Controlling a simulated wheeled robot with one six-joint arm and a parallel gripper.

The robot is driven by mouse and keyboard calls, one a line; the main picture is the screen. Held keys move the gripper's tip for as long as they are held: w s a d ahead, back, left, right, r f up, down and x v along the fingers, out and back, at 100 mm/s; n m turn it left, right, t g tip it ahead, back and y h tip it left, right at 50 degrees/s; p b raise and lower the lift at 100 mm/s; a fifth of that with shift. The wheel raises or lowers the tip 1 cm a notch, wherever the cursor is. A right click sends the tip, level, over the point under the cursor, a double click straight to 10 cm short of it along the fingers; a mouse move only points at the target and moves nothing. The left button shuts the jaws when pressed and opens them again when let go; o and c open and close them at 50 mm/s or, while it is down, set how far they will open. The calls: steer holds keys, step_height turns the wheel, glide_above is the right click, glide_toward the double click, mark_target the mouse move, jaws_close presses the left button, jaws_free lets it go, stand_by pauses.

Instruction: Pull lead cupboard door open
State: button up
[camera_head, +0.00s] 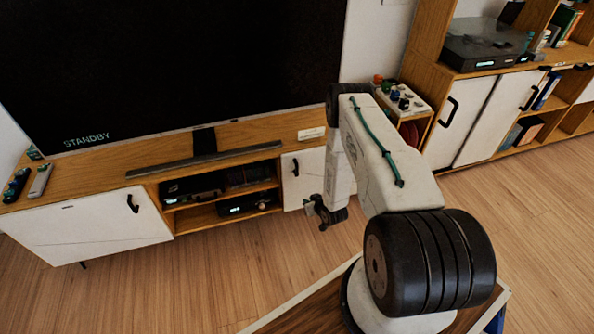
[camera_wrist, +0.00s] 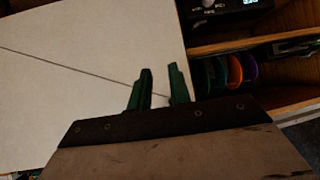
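The low TV cabinet (camera_head: 218,168) has a white door (camera_head: 75,228) with a dark handle (camera_head: 133,203) at the left. Another white door (camera_head: 308,164) with a dark handle (camera_head: 295,167) is right of its open shelves. I cannot tell which is the lead door. My gripper (camera_head: 322,214) is low before the right door, partly behind my arm. In the wrist view its green fingers (camera_wrist: 160,88) stand apart with nothing visible between them. A white panel (camera_wrist: 80,60) with a thin diagonal line fills the left there; no handle shows. Contact is unclear.
Open shelves (camera_wrist: 245,42) with a lit device (camera_wrist: 228,6) and coloured discs (camera_wrist: 235,70) lie right of the panel. A large screen (camera_head: 170,60) stands on the cabinet. Another shelf unit (camera_head: 432,75) is at the right. Wooden floor (camera_head: 130,285) is clear at front left.

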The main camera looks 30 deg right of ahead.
mark_target(297, 174)
steer(key=w+r+t, duration=0.4)
steer(key=r+t, duration=0.3)
steer(key=r, duration=0.1)
steer(key=w, duration=0.5)
steer(key=w+d, duration=0.1)
steer(key=w, duration=0.1)
steer(key=shift+w+r, duration=0.25)
steer(key=shift+w, duration=0.05)
jaws_close()
